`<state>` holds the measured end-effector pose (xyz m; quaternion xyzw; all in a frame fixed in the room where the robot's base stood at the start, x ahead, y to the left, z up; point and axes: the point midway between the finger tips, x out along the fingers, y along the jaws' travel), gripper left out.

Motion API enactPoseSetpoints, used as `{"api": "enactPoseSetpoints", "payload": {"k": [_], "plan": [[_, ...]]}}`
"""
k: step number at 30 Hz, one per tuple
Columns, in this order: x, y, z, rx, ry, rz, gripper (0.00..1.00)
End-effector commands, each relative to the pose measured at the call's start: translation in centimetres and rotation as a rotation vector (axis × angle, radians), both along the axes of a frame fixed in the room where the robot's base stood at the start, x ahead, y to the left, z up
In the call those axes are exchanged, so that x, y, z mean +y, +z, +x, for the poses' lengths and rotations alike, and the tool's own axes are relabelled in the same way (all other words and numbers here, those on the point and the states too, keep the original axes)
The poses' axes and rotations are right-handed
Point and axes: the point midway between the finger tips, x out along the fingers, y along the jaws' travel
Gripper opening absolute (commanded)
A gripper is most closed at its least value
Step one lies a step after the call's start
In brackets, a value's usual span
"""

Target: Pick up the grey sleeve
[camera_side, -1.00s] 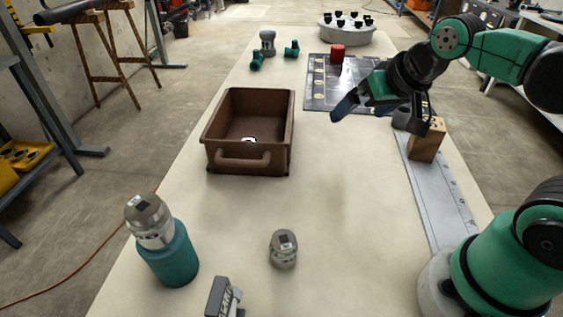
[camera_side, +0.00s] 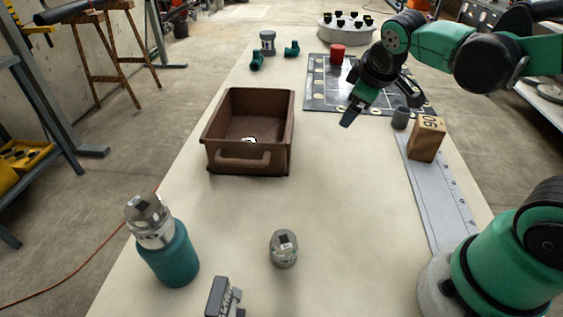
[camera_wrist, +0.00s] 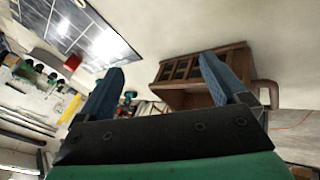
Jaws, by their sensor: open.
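My gripper (camera_side: 382,108) is held in the air above the table, to the left of and above the sleeve in the side view. Its two fingers are spread apart. In the wrist view my gripper (camera_wrist: 163,65) shows two blue fingers with nothing between them.
The wooden block (camera_side: 427,139) stands close to the sleeve. A dark board (camera_side: 325,88) lies behind, with a red cylinder (camera_side: 337,54) by it. A brown bin (camera_side: 250,162) stands left; it also shows in the wrist view (camera_wrist: 185,98). The table's middle is clear.

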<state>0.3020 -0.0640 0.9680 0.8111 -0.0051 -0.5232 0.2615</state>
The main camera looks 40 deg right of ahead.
Motion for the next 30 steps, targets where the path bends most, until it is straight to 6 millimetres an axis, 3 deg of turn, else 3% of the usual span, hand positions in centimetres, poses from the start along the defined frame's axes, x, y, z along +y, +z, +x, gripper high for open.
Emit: {"api": "enactPoseSetpoints", "payload": {"k": [3, 9, 14, 18, 24, 30], "plan": [[-3.5, -0.6, 2.2, 0.131, 0.090, -0.199, 0.92], [-9.5, -2.9, 4.8, 0.414, 0.234, -0.497, 0.92], [-14.0, -5.6, 5.7, 0.685, 0.333, -0.682, 0.92], [-17.4, -8.4, 5.3, 0.939, 0.405, -0.793, 0.92], [-20.1, -11.4, 3.9, 1.210, 0.468, -0.859, 0.92], [-21.1, -12.4, 3.1, 1.297, 0.487, -0.868, 0.92]]}}
